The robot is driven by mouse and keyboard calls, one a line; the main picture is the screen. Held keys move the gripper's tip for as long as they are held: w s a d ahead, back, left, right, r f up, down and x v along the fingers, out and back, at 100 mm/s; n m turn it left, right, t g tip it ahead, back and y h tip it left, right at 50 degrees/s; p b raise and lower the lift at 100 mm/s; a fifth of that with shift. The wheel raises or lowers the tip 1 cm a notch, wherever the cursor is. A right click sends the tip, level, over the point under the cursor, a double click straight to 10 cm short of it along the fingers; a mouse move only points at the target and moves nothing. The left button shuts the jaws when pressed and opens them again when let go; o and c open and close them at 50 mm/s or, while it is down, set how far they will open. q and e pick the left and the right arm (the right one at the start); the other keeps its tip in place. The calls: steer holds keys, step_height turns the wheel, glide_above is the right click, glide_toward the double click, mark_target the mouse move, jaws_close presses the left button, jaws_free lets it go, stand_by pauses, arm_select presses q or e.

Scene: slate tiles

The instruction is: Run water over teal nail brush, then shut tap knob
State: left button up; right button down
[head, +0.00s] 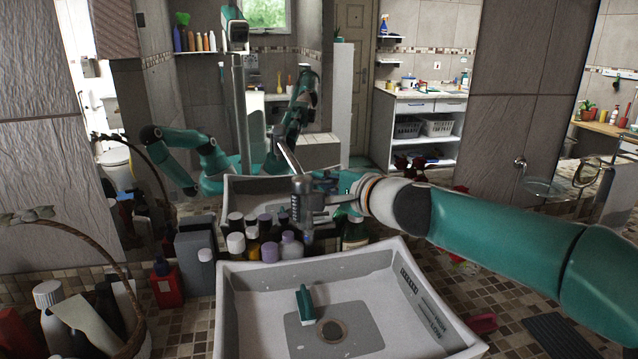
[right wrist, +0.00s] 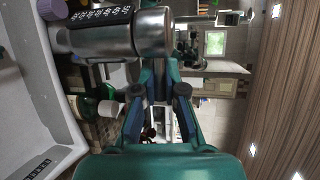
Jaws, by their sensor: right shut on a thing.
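The teal nail brush (head: 306,305) lies in the white sink (head: 235,325), beside the round drain. The grey metal tap (head: 303,206) stands at the sink's back edge, above and behind the brush. No clear stream of water shows over the brush. My right gripper (head: 333,184) reaches in from the right and is shut at the tap's knob, which its fingers mostly hide. In the right wrist view the tap's metal body (right wrist: 105,38) lies just beyond the fingertips (right wrist: 163,72). My left gripper shows only as part of a mirror reflection, not directly.
Several bottles (head: 291,246) crowd behind the sink, close to the tap. A mirror behind reflects my body and the room. The sink is otherwise clear.

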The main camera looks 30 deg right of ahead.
steer(key=h, duration=0.1)
steer(key=m+b, duration=0.1)
steer(key=h, duration=0.1)
steer(key=shift+s+a+f+m+h, duration=0.2)
steer(key=shift+s+a+m+h, duration=0.1)
steer(key=shift+s+m, duration=0.1)
steer(key=shift+s+a+m+g+h, duration=0.15)
steer(key=shift+s+m+g+h, duration=0.1)
steer(key=shift+m+h, duration=0.75)
steer(key=shift+s+a+m+g+h, duration=0.1)
steer(key=shift+s+m+g+h, duration=0.1)
steer(key=shift+m+h, duration=0.8)
steer(key=shift+n, duration=0.3)
steer(key=c, duration=1.2)
jaws_free()
steer(key=shift+r+h, duration=0.1)
steer(key=shift+h, duration=0.2)
steer(key=shift+s+r, duration=0.1)
steer(key=shift+s, duration=0.05)
steer(key=v, duration=1.1)
steer(key=shift+s, duration=0.35)
